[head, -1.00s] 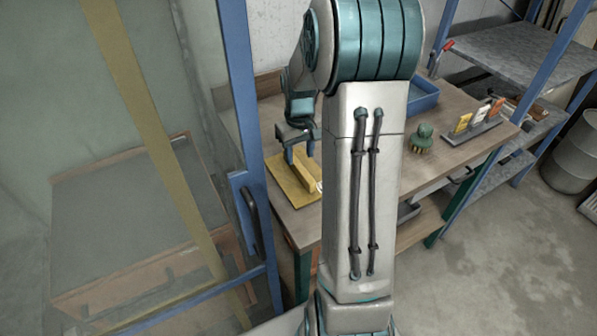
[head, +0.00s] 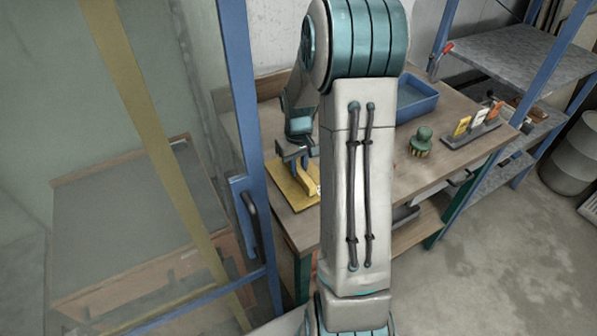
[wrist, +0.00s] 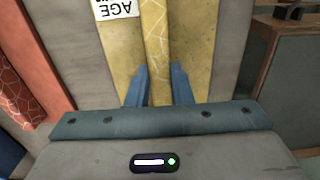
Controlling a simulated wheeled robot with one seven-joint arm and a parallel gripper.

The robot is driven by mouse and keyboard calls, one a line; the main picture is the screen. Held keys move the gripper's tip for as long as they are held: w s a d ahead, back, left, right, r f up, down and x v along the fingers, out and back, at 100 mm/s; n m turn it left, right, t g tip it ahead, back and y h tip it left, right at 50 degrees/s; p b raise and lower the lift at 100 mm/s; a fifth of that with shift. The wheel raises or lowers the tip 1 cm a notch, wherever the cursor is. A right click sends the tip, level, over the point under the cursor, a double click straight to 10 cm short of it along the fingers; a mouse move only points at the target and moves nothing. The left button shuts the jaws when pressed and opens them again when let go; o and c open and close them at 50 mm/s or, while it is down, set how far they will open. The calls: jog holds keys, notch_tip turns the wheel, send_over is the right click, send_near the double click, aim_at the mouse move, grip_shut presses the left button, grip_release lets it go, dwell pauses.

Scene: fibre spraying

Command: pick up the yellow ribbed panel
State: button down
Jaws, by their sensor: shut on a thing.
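The yellow ribbed panel (head: 290,190) lies on the wooden workbench near its left end, partly hidden behind my arm in the head view. In the wrist view the yellow panel (wrist: 198,40) runs away from me, with a raised rib along its middle and a white label (wrist: 115,8) with black letters at its left. My gripper (wrist: 157,88) is shut on the rib, with one blue finger on each side of it. In the head view my gripper (head: 304,170) points down at the panel. I cannot tell whether the panel touches the bench.
A blue-framed glass door (head: 236,90) stands close on the left. Shelving is at far right.

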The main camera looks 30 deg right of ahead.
jog(key=shift+r, duration=0.1)
jog(key=shift+r, duration=0.8)
notch_tip(320, 180, up, 2)
jog(key=shift+r+b, duration=0.15)
jog(key=shift+b, duration=0.3)
jog(key=d+r+b, duration=0.1)
jog(key=d+r, duration=0.6)
jog(key=d, duration=0.4)
jog(key=shift+s+d, duration=0.15)
jog(key=shift+d, duration=0.25)
jog(key=s, duration=0.7)
jog(key=p, duration=0.1)
send_over(299, 167)
jog(key=d, duration=0.5)
jog(key=f, duration=0.6)
jog(key=shift+w+a+f, duration=0.15)
jog(key=shift+w+f, duration=0.1)
jog(key=shift+f, duration=0.05)
jog(key=shift+f+p, duration=0.55)
jog(key=shift+f, duration=1.5)
